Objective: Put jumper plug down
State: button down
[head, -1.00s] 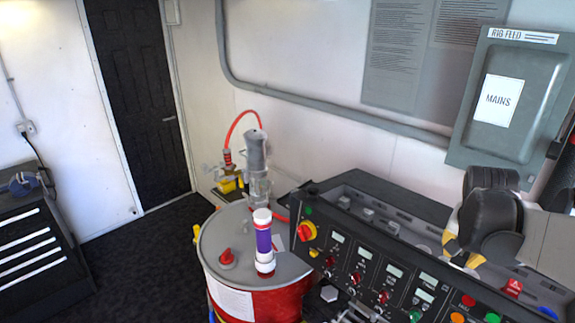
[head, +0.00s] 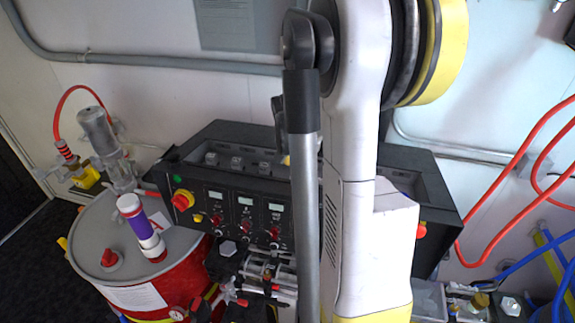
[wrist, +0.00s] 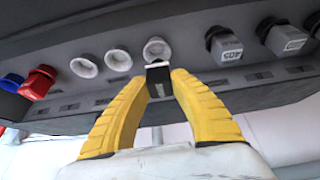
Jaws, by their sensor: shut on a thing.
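In the wrist view my gripper (wrist: 160,84) has its two yellow fingers shut on a small black jumper plug (wrist: 158,72) with a pale edge. The plug is just below a row of round white sockets (wrist: 118,60), close to the rightmost of them. I cannot tell whether it touches that socket. In the head view my own arm covers the middle of the black control console (head: 425,170), and the plug and the gripper's grip are hidden there.
Grey square plugs (wrist: 225,45) sit right of the sockets in the wrist view; a red plug (wrist: 38,82) and a blue one (wrist: 12,82) are at left. In the head view a red drum (head: 185,278) stands left of the console; red hoses (head: 520,165) hang at right.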

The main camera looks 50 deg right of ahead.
aim_at(297, 170)
notch_tip(297, 170, down, 3)
jog(key=shift+w+d+f, duration=0.1)
jog(key=shift+f, duration=0.1)
jog(key=c, duration=1.2)
grip_release()
jog(key=shift+c, duration=0.2)
